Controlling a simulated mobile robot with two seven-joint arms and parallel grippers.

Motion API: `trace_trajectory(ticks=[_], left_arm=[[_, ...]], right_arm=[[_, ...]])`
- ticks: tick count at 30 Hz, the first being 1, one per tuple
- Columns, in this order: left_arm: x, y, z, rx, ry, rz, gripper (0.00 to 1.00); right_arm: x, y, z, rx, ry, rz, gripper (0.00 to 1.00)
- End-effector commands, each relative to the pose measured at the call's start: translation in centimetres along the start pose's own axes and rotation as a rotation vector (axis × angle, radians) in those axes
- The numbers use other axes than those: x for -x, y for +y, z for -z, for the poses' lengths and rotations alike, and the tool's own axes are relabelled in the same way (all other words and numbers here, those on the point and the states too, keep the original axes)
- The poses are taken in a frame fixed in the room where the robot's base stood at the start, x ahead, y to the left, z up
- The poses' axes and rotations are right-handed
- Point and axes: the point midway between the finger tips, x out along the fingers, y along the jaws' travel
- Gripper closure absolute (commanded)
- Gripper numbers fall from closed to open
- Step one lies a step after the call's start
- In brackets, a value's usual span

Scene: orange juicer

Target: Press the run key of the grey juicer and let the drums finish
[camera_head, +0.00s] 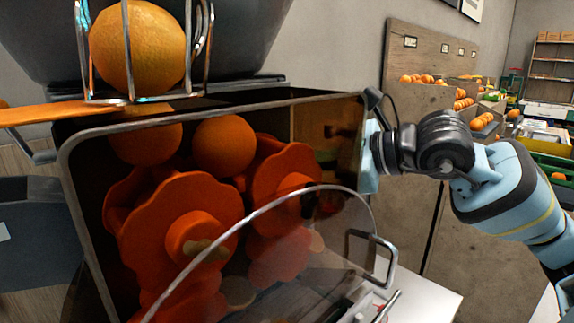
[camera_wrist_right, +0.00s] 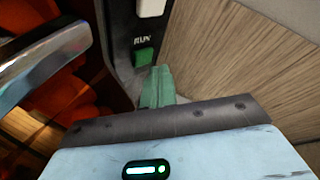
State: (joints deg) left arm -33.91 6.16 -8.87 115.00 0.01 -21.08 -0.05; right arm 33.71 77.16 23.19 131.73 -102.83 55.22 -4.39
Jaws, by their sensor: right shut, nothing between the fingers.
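The grey juicer (camera_head: 75,190) fills the left and middle of the head view, with orange toothed drums (camera_head: 185,225) and oranges inside its framed front. In the right wrist view, the green run key (camera_wrist_right: 143,57) sits on a dark panel under the word RUN, with a white key above it. My right gripper (camera_wrist_right: 158,72) is shut and empty, its greenish fingertips just below and right of the run key. I cannot tell whether they touch it. In the head view my right gripper is beside the juicer's right side, fingertips hidden. My left gripper is not in view.
A large orange (camera_head: 138,48) sits in the wire feeder on top. A clear curved cover (camera_head: 300,225) with a metal handle is at the front. A wooden bin unit (camera_head: 425,60) with oranges stands behind my right arm. A white surface (camera_head: 430,295) lies below right.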

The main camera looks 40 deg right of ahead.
Motion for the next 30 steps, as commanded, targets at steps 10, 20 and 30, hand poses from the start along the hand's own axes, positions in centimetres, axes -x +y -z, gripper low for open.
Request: trace_trajectory(ticks=[10, 20, 30], left_arm=[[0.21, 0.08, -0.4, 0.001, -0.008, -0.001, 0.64], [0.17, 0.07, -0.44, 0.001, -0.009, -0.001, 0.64], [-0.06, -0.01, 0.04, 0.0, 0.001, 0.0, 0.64]], right_arm=[[0.0, 0.0, -0.01, 0.0, 0.0, 0.0, 1.0], [-0.56, 0.42, -0.41, 0.002, 0.001, 0.0, 1.0], [-0.61, 0.45, -0.46, 0.0, 0.0, 0.0, 1.0]])
